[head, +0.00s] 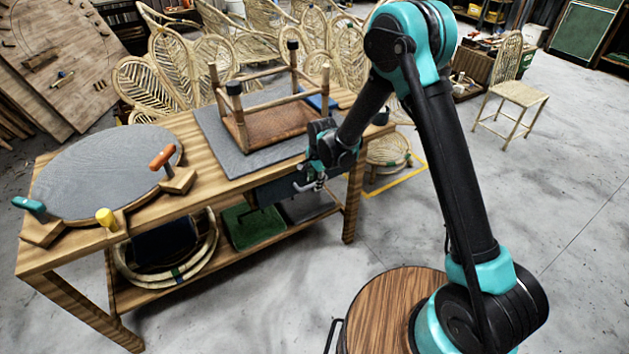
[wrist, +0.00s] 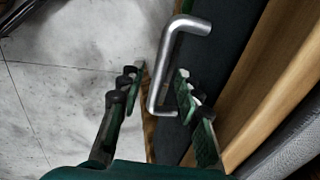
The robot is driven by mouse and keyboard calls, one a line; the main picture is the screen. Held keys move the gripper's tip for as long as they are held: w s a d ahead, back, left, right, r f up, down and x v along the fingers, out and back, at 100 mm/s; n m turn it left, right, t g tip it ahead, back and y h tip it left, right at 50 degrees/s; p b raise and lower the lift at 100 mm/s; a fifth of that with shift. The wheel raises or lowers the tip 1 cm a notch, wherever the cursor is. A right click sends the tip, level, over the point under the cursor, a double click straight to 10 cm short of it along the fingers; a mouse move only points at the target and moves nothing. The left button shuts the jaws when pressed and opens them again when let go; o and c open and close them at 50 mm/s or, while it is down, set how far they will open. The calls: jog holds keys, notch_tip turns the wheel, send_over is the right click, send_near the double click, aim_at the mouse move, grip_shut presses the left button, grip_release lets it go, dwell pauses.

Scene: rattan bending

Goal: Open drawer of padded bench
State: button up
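The padded bench (head: 225,182) is a wooden workbench with grey pads on its top. Its dark drawer (head: 270,192) sits under the top at the right, partly hidden by my gripper; it looks shut. In the wrist view the dark drawer front (wrist: 222,70) carries a bent silver bar handle (wrist: 164,68). My gripper (head: 314,182) is at the drawer front. In the wrist view my gripper (wrist: 160,84) is open, with its two fingers apart on either side of the handle. I cannot tell whether either finger touches it.
An upturned wooden stool frame (head: 270,122) rests on the bench top. A round grey pad with clamps (head: 105,172) is at the left. A lower shelf holds rattan rings (head: 205,255) and a green bin (head: 243,228).

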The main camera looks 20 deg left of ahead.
grip_shut()
dwell(0.3)
jog(key=shift+d, duration=0.1)
